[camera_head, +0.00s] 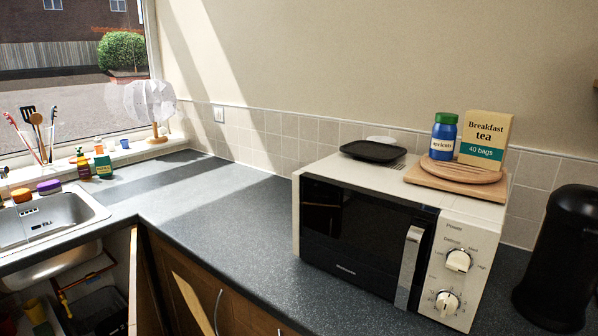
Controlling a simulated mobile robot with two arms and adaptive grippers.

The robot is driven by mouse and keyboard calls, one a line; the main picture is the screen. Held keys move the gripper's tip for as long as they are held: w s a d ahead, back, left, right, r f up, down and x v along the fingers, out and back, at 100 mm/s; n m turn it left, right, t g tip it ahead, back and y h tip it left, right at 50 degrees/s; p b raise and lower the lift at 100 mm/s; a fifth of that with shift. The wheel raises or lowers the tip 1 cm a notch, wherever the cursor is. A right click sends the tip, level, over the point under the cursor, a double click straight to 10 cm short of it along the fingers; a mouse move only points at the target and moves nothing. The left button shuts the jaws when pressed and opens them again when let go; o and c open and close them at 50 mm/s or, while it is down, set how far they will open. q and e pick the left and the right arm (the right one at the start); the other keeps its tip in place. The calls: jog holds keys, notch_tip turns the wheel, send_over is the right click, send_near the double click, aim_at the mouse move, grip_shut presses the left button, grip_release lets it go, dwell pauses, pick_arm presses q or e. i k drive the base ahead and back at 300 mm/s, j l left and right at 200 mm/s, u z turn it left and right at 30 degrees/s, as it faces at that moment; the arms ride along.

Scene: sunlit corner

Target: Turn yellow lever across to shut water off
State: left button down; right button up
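The cupboard under the sink stands open at the lower left. Neither of my grippers is in view.
The open cupboard door (146,285) stands at the right of the opening. A dark crate (98,312) and a yellow container (36,311) sit inside. The sink (50,218) is above. A microwave (360,240) and a black canister (558,260) stand on the right; the middle worktop (210,215) is clear.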

aim_at(64, 301)
jog(key=k+l+u, duration=0.25)
jog(key=l+u, duration=0.15)
jog(key=k+l+u, duration=0.65)
jog(key=u, duration=0.2)
jog(key=i+j+z, duration=0.1)
jog(key=z, duration=0.25)
jog(key=i+j+z, duration=0.1)
jog(key=z, duration=0.25)
jog(key=i+j+z, duration=0.1)
jog(key=j+z, duration=0.15)
jog(key=z, duration=0.15)
jog(key=i+j+z, duration=0.2)
jog(key=j, duration=0.6)
jog(key=i+j+z, duration=0.1)
jog(key=j+z, duration=0.15)
jog(key=j, duration=0.55)
jog(key=i+j+z, duration=0.2)
jog(key=j, duration=0.6)
jog(key=k, duration=0.1)
